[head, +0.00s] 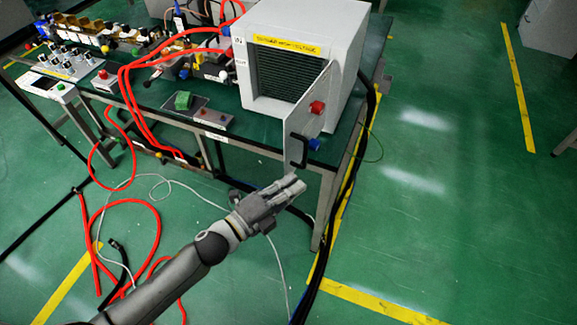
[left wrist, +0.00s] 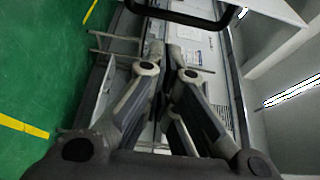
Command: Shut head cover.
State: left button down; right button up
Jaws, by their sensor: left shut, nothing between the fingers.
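The head cover (head: 300,122) is a light grey hinged panel on the front of the white generator box (head: 310,22). It stands swung open, away from the dark grille. A black handle (head: 297,150) is on its face. My left gripper (head: 300,185) is just below and in front of the cover's lower edge, shut and empty; I cannot tell whether it touches. In the left wrist view the shut fingers (left wrist: 170,62) lie over a pale surface with printed labels, and a black bar (left wrist: 178,14) crosses above them. My right gripper is not in view.
Red (head: 317,107) and blue (head: 314,144) knobs show near the cover. The green bench (head: 215,95) carries red hoses and several small devices on the left. Dark cables run down its right side. Red hoses and a white cable lie on the floor; the floor at right is clear.

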aim_at(288, 170)
pick_arm(q)
jog(key=w+p, duration=0.1)
jog(key=w, duration=0.1)
jog(key=w+a+p, duration=0.1)
jog(key=w, duration=0.1)
jog(key=shift+w, duration=0.25)
dwell(0.3)
